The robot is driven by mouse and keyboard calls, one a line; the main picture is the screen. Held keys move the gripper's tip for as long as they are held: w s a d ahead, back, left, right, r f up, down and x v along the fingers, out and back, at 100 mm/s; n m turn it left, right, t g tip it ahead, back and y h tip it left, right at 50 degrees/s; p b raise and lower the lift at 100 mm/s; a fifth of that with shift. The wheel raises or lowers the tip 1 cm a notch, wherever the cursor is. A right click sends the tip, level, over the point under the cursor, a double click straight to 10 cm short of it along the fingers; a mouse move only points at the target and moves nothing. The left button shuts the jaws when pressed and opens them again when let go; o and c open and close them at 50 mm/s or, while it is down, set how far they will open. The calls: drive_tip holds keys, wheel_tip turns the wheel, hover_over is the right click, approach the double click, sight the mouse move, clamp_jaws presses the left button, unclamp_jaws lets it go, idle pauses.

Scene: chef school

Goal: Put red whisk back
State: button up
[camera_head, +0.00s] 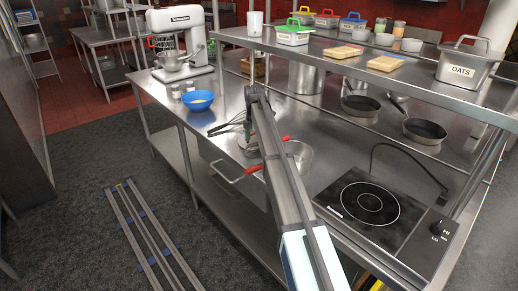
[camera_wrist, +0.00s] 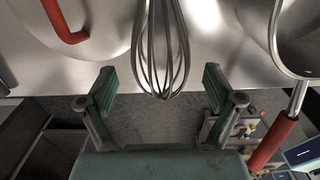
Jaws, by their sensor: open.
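A wire whisk (camera_wrist: 160,50) shows in the wrist view, its loops pointing toward my gripper (camera_wrist: 158,92). The loop end hangs between the two open green-padded fingers, with gaps on both sides. Its handle is beyond the top edge, so its colour is hidden there. In the head view a dark whisk shape (camera_head: 229,123) lies on the steel counter (camera_head: 185,122), left of my arm. My gripper (camera_head: 250,149) is low over the counter beside a metal pot (camera_head: 301,158) with red handles, partly hidden by my arm.
A blue bowl (camera_head: 198,101) and a white stand mixer (camera_head: 182,48) stand to the left. An induction cooktop (camera_head: 369,204) is at the right. Pans (camera_head: 425,131) sit behind, under a shelf (camera_head: 335,47) with containers. In the wrist view a red-handled utensil (camera_wrist: 274,143) is close at right.

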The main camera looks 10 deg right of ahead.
wheel_tip(320, 180, down, 3)
drive_tip(key=shift+d+f+p, duration=0.1)
drive_tip(key=shift+f+p, duration=0.1)
drive_tip(key=shift+p, duration=0.2)
drive_tip(key=c, duration=1.4)
drive_tip(key=shift+r, duration=0.1)
